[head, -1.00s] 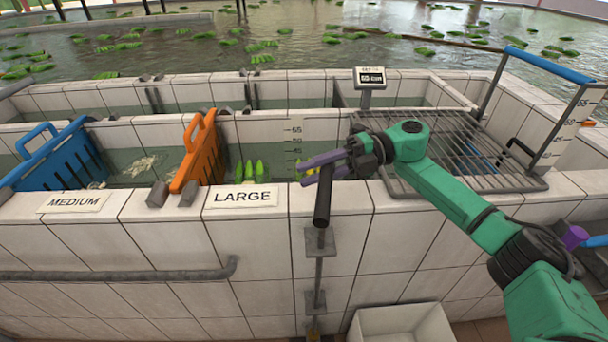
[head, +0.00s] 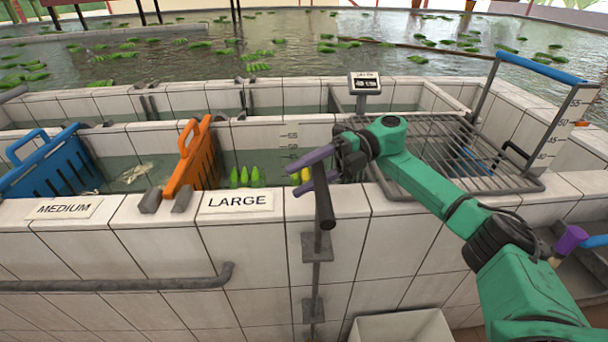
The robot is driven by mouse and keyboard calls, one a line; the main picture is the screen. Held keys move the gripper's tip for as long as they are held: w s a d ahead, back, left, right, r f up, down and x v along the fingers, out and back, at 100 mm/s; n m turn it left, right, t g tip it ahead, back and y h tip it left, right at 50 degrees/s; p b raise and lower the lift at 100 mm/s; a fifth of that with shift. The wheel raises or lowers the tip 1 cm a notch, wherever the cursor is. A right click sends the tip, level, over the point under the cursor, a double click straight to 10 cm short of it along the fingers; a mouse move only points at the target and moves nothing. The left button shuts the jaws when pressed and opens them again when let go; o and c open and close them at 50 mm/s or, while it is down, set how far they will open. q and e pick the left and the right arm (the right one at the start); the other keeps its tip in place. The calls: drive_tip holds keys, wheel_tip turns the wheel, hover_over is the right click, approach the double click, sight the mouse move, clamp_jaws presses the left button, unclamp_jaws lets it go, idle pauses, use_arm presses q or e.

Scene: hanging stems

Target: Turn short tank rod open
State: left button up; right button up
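A rod with a thick black handle (head: 326,208) stands at the front of the tiled tank wall. Its thin grey shaft (head: 314,278) runs down the wall through brackets. The handle leans toward me, its near end slightly right of the shaft. My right gripper (head: 291,180) is at the handle's upper, far end, with its purple fingers pointing left. One finger crosses above the handle and the other lies lower, beside it. The fingers stand apart with the handle at them; whether they press on it I cannot tell. My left gripper is not in view.
Left of the rod are a LARGE sign (head: 236,202), an orange slotted gate (head: 190,160) and a blue gate (head: 50,165). A wire rack (head: 470,150) lies behind my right arm. A white bin (head: 400,326) stands below the wall. A grey rail (head: 110,285) runs along the wall.

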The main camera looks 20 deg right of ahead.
drive_tip(key=shift+w+d, duration=0.1)
drive_tip(key=v, duration=1.1)
drive_tip(key=shift+d+b, duration=0.3)
drive_tip(key=shift+d, duration=0.1)
